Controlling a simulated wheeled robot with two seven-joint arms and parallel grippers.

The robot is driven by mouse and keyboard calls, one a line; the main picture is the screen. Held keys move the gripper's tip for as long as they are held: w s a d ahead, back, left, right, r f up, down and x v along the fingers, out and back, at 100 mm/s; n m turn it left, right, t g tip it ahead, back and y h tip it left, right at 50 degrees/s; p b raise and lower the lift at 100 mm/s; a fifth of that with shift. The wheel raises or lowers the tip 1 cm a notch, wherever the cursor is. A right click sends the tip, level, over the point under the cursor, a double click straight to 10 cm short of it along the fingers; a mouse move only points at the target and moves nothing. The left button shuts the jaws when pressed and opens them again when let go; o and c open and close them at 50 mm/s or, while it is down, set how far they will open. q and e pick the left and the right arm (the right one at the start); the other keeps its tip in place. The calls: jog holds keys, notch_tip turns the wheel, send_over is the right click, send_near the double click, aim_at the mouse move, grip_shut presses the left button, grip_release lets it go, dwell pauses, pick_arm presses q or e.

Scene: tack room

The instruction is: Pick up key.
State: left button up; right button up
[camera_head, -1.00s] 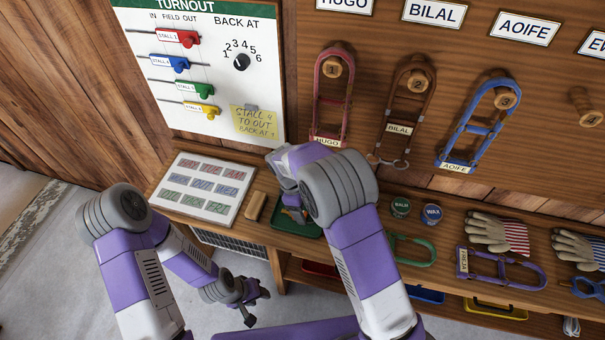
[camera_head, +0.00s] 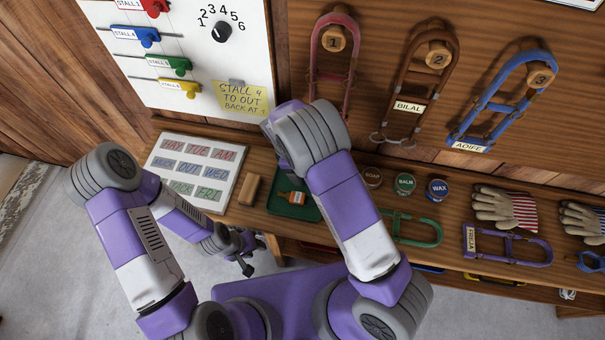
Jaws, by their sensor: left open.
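No thing in view is clearly a key. A small orange item with a white label (camera_head: 293,198) lies in the green tray (camera_head: 274,205) on the wooden shelf; I cannot tell whether it is a key or a key tag. My left gripper (camera_head: 253,256) is open and empty, low in front of the shelf and below the tray in the picture. My right arm (camera_head: 338,205) reaches up past the tray's right side and hides part of it. Its gripper is hidden behind the arm.
A white word-tile board (camera_head: 233,180) and a wooden block (camera_head: 250,190) lie left of the tray. Soap (camera_head: 372,177), balm (camera_head: 405,184) and wax (camera_head: 437,190) tins, a green halter (camera_head: 418,241) and gloves (camera_head: 492,207) lie to the right. Halters hang above.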

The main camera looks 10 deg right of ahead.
jog(key=shift+f, duration=0.1)
jog(key=c, duration=1.1)
jog(key=shift+c, duration=0.2)
jog(key=shift+s+r+p, duration=0.15)
jog(key=shift+r+p, duration=0.15)
jog(key=shift+r, duration=0.35)
notch_tip(320, 180, up, 6)
jog(key=shift+p, duration=0.8)
jog(key=s+a, duration=0.3)
jog(key=s, duration=0.6)
jog(key=s+a, duration=0.4)
jog(key=s, duration=0.5)
jog(key=shift+a+f+p, duration=0.15)
jog(key=shift+a+p, duration=0.15)
jog(key=shift+p, duration=0.15)
